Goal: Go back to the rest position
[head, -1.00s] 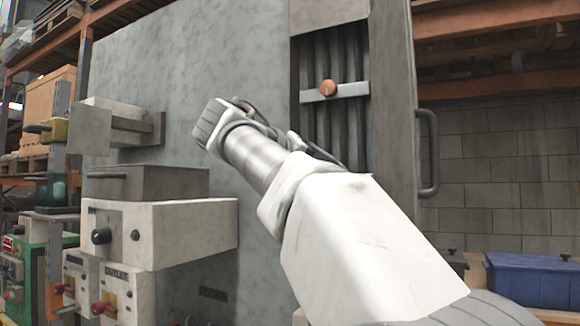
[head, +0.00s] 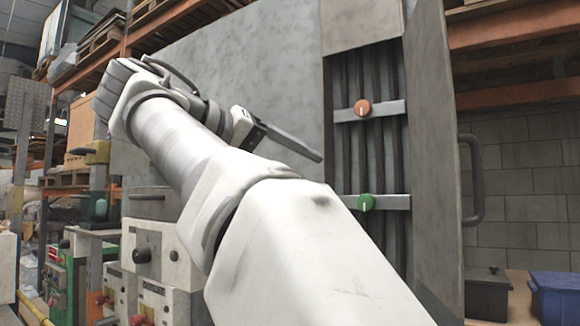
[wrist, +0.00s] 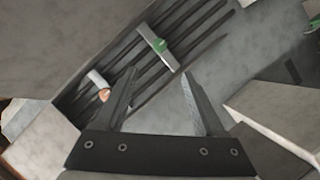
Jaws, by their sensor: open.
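My gripper (wrist: 158,98) is open in the wrist view, with nothing between its two dark fingers. In the head view my gripper (head: 318,157) shows side-on beyond my white arm, pointing right toward the recessed panel (head: 345,150) of dark vertical ribs. An orange knob (head: 362,108) and a green knob (head: 366,202) sit on light crossbars in that recess. In the wrist view the green knob (wrist: 159,45) lies beyond the fingertips and the orange knob (wrist: 104,94) lies left of the left finger. The gripper appears apart from both knobs.
White control boxes (head: 155,250) with knobs stand at the lower left. A grey handle (head: 474,180) stands out right of the recess. A blue bin (head: 556,296) and a dark bin (head: 487,293) stand at the lower right. Shelving rises behind on both sides.

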